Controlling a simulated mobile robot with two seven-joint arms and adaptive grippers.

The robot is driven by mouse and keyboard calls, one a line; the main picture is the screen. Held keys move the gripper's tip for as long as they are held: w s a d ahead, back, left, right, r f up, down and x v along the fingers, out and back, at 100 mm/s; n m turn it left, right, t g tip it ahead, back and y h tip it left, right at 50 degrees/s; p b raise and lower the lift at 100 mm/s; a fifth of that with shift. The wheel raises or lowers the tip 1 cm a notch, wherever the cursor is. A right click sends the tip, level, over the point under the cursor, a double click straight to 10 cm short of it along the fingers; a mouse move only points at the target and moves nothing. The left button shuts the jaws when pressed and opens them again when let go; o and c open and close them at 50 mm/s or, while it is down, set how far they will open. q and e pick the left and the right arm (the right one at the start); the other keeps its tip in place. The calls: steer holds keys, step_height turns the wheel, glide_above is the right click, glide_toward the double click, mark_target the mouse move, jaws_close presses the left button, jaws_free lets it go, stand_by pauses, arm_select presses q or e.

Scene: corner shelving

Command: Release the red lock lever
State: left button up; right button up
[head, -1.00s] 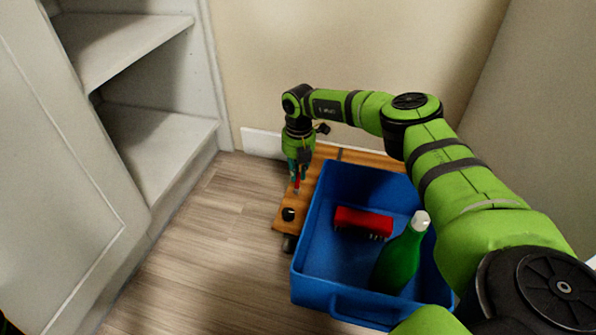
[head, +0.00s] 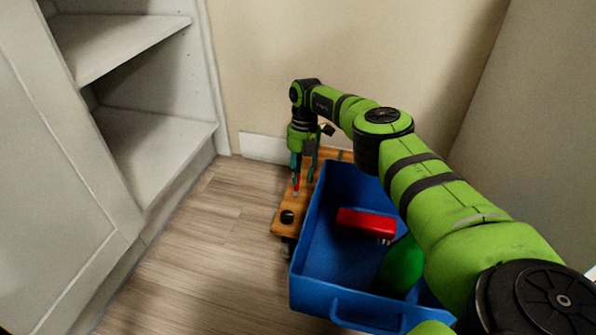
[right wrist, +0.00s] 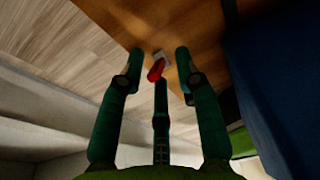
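The red lock lever (head: 296,187) is a small red piece with a pale base on the wooden board near its left edge. It also shows in the right wrist view (right wrist: 156,70), just ahead of the fingers. My right gripper (head: 303,177) points down above the board beside the lever. In the right wrist view its fingers (right wrist: 159,65) are spread, with the lever showing in the gap between them. The fingers hold nothing, and I cannot tell if one touches the lever. My left gripper is out of view.
A blue crate (head: 342,305) sits on the wooden board (head: 287,203), close to my right gripper. It holds a red item (head: 364,222) and a green bottle (head: 401,265). White shelving (head: 160,150) stands at left. Walls close the back and right. Floor (head: 215,235) left of the board is clear.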

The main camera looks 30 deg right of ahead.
steer(key=shift+w+a, duration=0.1)
steer(key=shift+a, duration=0.05)
steer(key=shift+r, duration=0.1)
steer(key=shift+w+r, duration=0.1)
steer(key=shift+r, duration=0.15)
step_height(320, 180, up, 7)
steer(key=d, duration=0.1)
steer(key=shift+w, duration=0.3)
